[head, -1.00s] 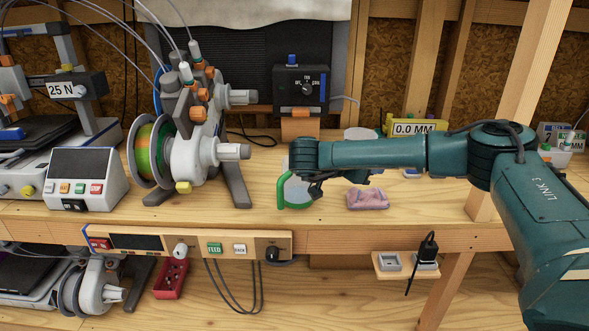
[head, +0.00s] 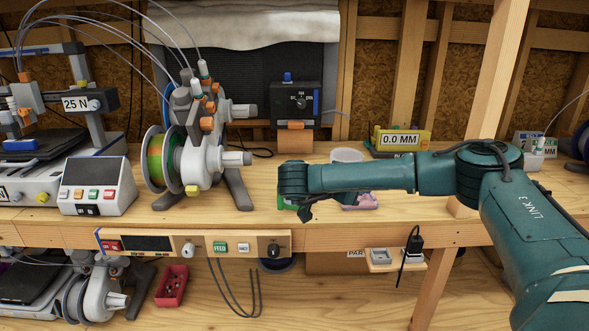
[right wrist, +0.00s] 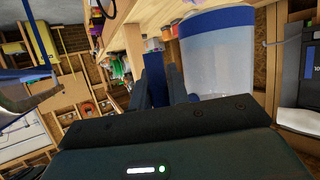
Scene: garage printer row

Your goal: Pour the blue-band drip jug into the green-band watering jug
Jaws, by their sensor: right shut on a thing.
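The blue-band drip jug (right wrist: 218,62) is a translucent cup with a broad blue band near its top, close beside my right gripper's dark fingers (right wrist: 155,82) in the right wrist view. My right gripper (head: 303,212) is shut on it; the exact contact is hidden. In the head view its pale rim (head: 347,154) shows behind my forearm, looking about upright. Of the green-band watering jug, only a green piece, apparently its handle (head: 283,204), shows left of my gripper; its body is hidden behind the wrist. My left gripper is not in view.
A pink sponge-like block (head: 361,201) lies just right of my gripper. A spool stand (head: 197,158) is on the left and a knob box (head: 297,100) behind. The yellow 0.0 MM gauge (head: 402,140) stands right of the rim. Bare bench lies near the front edge.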

